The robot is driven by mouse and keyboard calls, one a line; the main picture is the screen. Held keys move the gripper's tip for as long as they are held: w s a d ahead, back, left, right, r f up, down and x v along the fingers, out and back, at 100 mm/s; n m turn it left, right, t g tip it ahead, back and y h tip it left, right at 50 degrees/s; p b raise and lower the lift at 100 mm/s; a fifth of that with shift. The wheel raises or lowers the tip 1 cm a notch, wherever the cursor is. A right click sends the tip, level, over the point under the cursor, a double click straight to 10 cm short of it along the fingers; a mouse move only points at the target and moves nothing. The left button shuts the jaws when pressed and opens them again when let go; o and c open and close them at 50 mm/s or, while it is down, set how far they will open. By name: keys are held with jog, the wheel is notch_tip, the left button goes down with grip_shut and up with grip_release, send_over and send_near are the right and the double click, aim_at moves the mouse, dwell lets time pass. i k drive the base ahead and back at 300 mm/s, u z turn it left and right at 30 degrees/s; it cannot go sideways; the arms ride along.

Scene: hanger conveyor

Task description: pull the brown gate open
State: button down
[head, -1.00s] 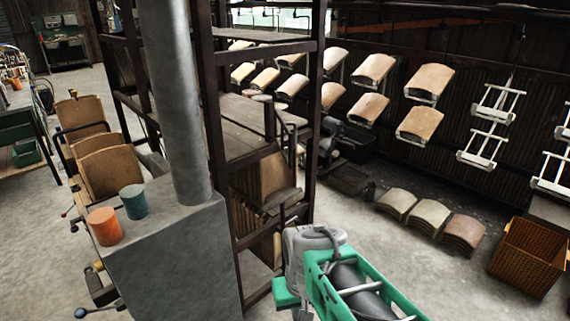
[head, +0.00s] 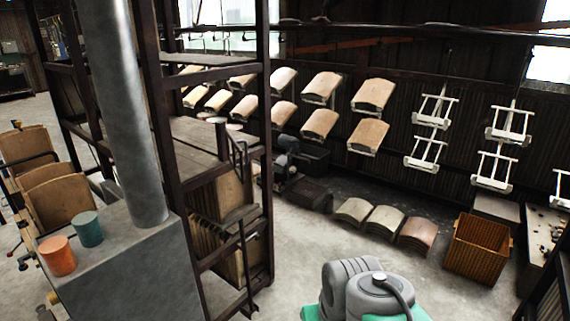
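I cannot pick out a brown gate for certain in the head view. A dark brown metal frame (head: 160,110) of posts and rails stands left of centre, with wooden panels (head: 215,205) inside it. I cannot tell whether any part of it is a gate. My grey and green arm shows at the bottom edge, right of centre, in front of open floor. My gripper is out of the picture, so its opening and anything in it are hidden.
A grey block with a column (head: 130,260) stands at front left, bearing an orange cup (head: 58,256) and a teal cup (head: 88,229). Hangers (head: 432,130) line the back wall. Centre floor is clear.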

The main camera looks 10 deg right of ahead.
aim_at(234, 144)
jog(key=z, duration=0.15)
jog(key=i, duration=0.9)
jog(key=u, duration=2.05)
